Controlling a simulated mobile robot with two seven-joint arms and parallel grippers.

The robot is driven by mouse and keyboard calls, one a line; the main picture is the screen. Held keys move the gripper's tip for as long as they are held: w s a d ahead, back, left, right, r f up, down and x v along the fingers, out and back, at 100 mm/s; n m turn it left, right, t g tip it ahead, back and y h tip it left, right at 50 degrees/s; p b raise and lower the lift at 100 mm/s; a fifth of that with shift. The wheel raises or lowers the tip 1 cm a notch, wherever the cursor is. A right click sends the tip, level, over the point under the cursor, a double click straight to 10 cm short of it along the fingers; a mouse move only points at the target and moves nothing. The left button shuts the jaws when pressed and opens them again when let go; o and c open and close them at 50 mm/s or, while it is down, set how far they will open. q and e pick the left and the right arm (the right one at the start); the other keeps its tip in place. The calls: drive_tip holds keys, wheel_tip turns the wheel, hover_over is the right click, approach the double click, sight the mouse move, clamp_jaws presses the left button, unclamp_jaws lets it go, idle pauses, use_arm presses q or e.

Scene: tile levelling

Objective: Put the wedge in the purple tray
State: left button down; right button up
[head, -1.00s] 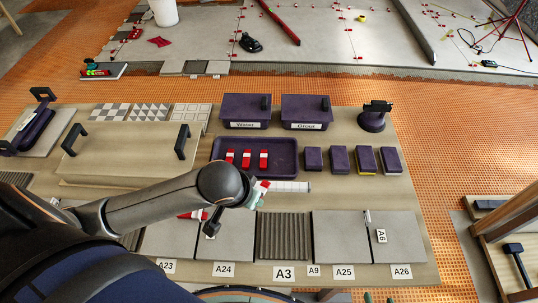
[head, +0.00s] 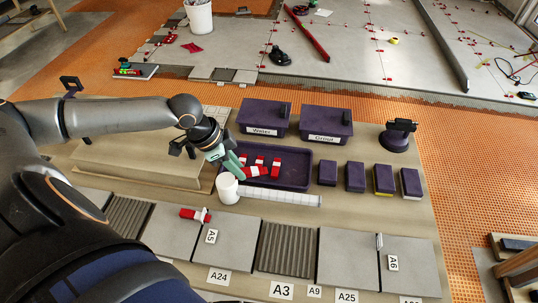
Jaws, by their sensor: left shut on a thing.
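The purple tray (head: 299,183) lies in the middle of the table, left of the purple blocks. My left gripper (head: 236,164) has pale green fingers and is over the tray's left part, shut on a red wedge (head: 256,171). The held wedge lies crosswise in front of several other red-and-white wedges (head: 276,164) in the tray. I cannot tell whether it touches the tray floor. Another red wedge (head: 192,214) lies by a clip on a grey tile. My right gripper is not in view.
A white cup (head: 228,189) stands close below my left gripper, at the tray's front left corner. A white ruler-like strip (head: 285,198) lies along the tray's front. Purple bins (head: 263,118) stand behind; purple blocks (head: 355,177) stand to the right.

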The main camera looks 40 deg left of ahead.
use_arm(q)
drive_tip(key=w+d+f, duration=0.4)
drive_tip(key=w, duration=0.4)
approach(287, 180)
drive_tip(key=shift+w+d+f, duration=0.5)
drive_tip(key=shift+d+f, duration=0.05)
drive_tip(key=shift+f, duration=0.15)
drive_tip(key=shift+w+d+f+b, duration=0.15)
drive_tip(key=shift+w+f+b, duration=0.15)
drive_tip(key=shift+f, duration=0.05)
drive_tip(key=shift+w+f, duration=0.1)
drive_tip(key=shift+f, duration=1.6)
drive_tip(key=c, duration=1)
unclamp_jaws()
drive_tip(key=shift+f, duration=0.1)
drive_tip(key=v, duration=1.2)
drive_tip(key=shift+p, duration=0.4)
